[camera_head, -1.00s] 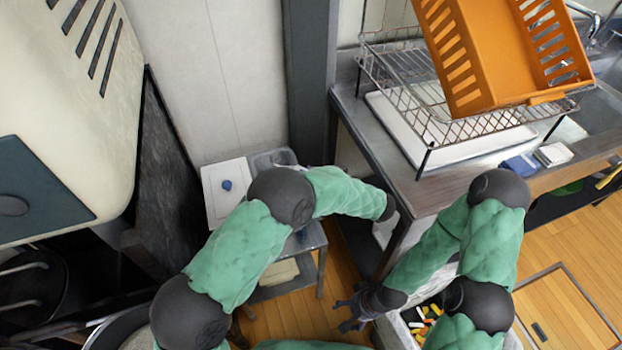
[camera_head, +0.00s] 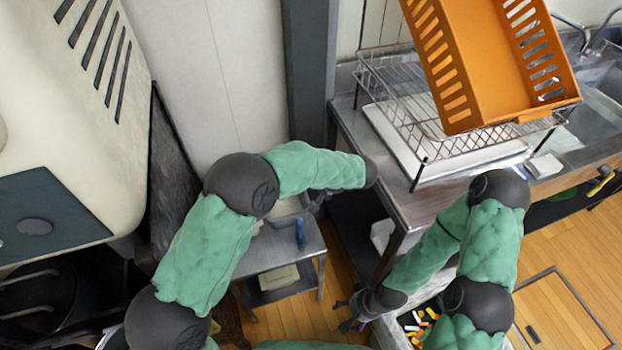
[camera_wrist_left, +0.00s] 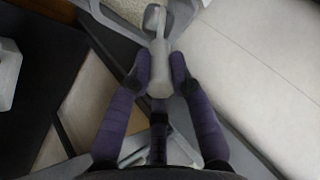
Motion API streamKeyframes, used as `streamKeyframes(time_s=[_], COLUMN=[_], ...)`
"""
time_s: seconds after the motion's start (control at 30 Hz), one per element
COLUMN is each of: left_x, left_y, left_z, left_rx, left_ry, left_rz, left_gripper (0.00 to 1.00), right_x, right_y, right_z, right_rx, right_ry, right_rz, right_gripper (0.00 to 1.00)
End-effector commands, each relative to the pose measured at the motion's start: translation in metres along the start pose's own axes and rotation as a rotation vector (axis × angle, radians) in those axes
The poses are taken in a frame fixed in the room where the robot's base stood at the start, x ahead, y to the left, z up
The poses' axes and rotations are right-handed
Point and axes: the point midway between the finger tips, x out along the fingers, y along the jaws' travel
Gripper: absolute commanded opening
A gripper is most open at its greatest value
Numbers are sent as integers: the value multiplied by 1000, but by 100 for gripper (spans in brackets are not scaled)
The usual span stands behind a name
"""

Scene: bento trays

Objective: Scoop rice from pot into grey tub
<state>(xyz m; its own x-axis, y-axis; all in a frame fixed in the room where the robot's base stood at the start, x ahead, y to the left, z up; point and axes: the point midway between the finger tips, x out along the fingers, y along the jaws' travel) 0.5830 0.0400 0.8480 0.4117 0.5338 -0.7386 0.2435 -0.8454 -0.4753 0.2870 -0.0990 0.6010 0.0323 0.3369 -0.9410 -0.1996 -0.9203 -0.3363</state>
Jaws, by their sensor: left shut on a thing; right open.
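My left gripper (camera_wrist_left: 160,75) is shut on the pale grey handle (camera_wrist_left: 157,52) of a utensil, which points away from the wrist. Pale, grainy matter, perhaps rice, shows beside the utensil at the top of the left wrist view, inside a grey edge. In the head view my left gripper (camera_head: 318,200) is mostly hidden by its arm above a small metal table (camera_head: 270,252). A pale container (camera_head: 287,208) shows partly there; I cannot tell if it is the pot or the tub. My right gripper (camera_head: 355,312) is open and empty, low near the floor.
A blue object (camera_head: 300,234) is at the small table's right side. A metal counter (camera_head: 405,200) with a wire rack (camera_head: 395,75) and orange basket (camera_head: 465,125) stands right. A bin (camera_head: 395,330) of colourful pieces is beside my right gripper. A big cream appliance (camera_head: 120,150) stands left.

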Motion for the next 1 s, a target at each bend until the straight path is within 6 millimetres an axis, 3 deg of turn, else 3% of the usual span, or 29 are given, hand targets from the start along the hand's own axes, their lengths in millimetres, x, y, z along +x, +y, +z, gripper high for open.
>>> streamKeyframes(time_s=[0.03, 0.2, 0.53, 1.0], left_x=[-7, -10, -10, -20], left_y=[-6, -9, -7, -14], left_z=[-6, -9, -8, -14], left_rx=[-6, -8, -3, -7], left_ry=[-34, -138, -221, -418], left_rz=[33, 138, 221, 415], left_gripper=[0, 0, 0, 0], right_x=[-14, -35, -51, -111], right_y=[-5, -12, -18, -40], right_z=[0, 1, 2, 4], right_rx=[0, 0, 0, 0], right_ry=[1, 1, 1, 1], right_rz=[0, 0, 0, 0], right_gripper=[78, 78, 78, 78])
